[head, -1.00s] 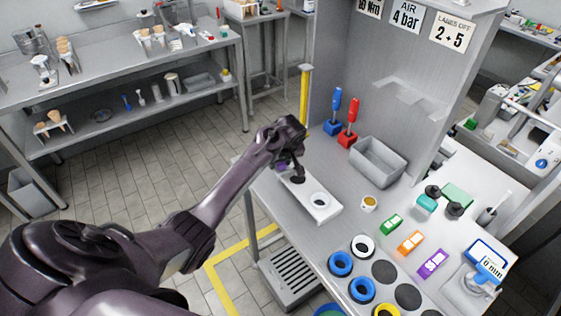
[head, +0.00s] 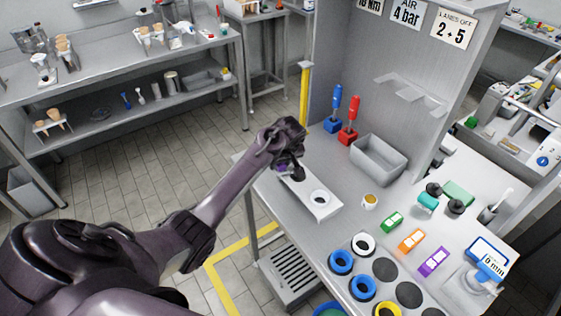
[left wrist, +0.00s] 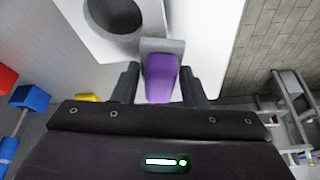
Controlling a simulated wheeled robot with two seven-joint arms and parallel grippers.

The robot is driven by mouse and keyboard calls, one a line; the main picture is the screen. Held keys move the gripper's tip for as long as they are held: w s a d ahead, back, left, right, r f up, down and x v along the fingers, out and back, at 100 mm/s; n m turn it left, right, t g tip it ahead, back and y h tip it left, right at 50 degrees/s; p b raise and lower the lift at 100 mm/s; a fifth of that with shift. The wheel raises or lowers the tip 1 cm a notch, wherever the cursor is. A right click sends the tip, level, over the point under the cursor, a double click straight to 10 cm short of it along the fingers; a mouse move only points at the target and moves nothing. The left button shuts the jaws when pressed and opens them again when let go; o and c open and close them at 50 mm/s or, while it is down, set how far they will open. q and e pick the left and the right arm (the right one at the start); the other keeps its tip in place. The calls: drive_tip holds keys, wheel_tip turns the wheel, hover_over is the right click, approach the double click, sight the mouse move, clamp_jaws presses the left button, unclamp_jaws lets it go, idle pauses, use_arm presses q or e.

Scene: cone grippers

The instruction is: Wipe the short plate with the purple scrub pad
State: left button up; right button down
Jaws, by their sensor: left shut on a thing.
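My left gripper (head: 288,170) is over the far left end of a white plate (head: 325,212) that lies at the left edge of the steel bench. The plate has a round dark-centred opening near its front end. In the left wrist view my left gripper (left wrist: 158,85) is shut on the purple scrub pad (left wrist: 161,78), whose grey end points at the white plate (left wrist: 75,30) with a dark round hole. Whether the pad touches the plate I cannot tell. My right gripper is not in view.
A grey bin (head: 378,160) and the blue (head: 334,110) and red (head: 350,118) handled tools stand behind the plate. A small cup (head: 370,202) and green (head: 392,222), orange (head: 411,240) and purple (head: 434,262) blocks lie to its right. Floor is open left of the bench.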

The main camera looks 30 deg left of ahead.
sight(286, 173)
use_arm(q)
drive_tip(key=shift+f, duration=0.3)
drive_tip(key=shift+s+d+r+p, duration=0.25)
drive_tip(key=shift+s+d+p, duration=0.05)
drive_tip(key=shift+d+p, duration=0.4)
drive_tip(key=shift+s+d+p, duration=0.25)
drive_tip(key=shift+d+p, duration=0.15)
drive_tip(key=shift+d, duration=0.2)
drive_tip(key=shift+s+d+p, duration=0.25)
drive_tip(key=shift+d+p, duration=0.1)
drive_tip(key=shift+d, duration=0.25)
drive_tip(key=shift+f, duration=0.15)
drive_tip(key=shift+w+a+f, duration=0.1)
drive_tip(key=shift+a+f, duration=0.05)
drive_tip(key=shift+a, duration=0.05)
drive_tip(key=shift+w+a+f+b, duration=0.1)
drive_tip(key=shift+w+a+b, duration=0.2)
drive_tip(key=shift+a, duration=0.55)
drive_tip(key=shift+w+a+f+b, duration=0.15)
drive_tip(key=shift+w+a, duration=0.15)
drive_tip(key=shift+a, duration=0.5)
drive_tip(key=shift+r, duration=0.1)
